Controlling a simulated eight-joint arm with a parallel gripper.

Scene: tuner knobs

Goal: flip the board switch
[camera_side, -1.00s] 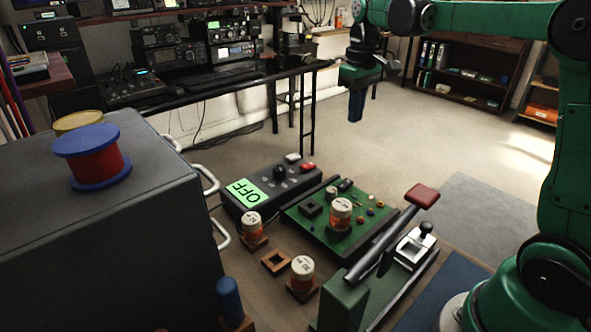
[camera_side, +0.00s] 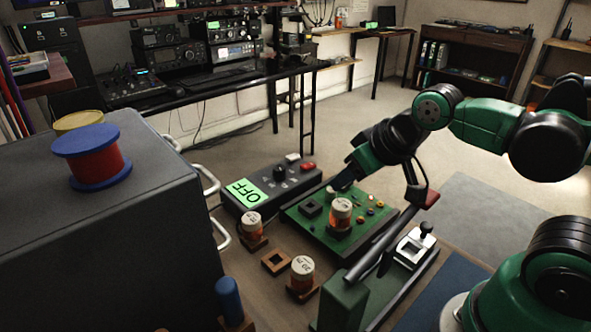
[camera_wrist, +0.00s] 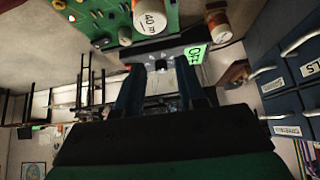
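In the wrist view the board (camera_wrist: 85,22) is at the top, with the knob marked 40 m (camera_wrist: 150,20). My gripper (camera_side: 343,181) is low over the board's back edge, where a small black part stood in the earlier side view; it now hides that part. I cannot tell whether it touches. In the wrist view its two dark blue fingers (camera_wrist: 160,80) are apart, with nothing seen held between them. I cannot make out the switch's position.
A dark box (camera_side: 275,187) with a green OFF display (camera_side: 244,192) stands just left of the board. A lever (camera_side: 385,240) runs along the board's right side. Two capped knobs (camera_side: 251,224) (camera_side: 302,272) stand in front. A grey cabinet (camera_side: 110,240) fills the left.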

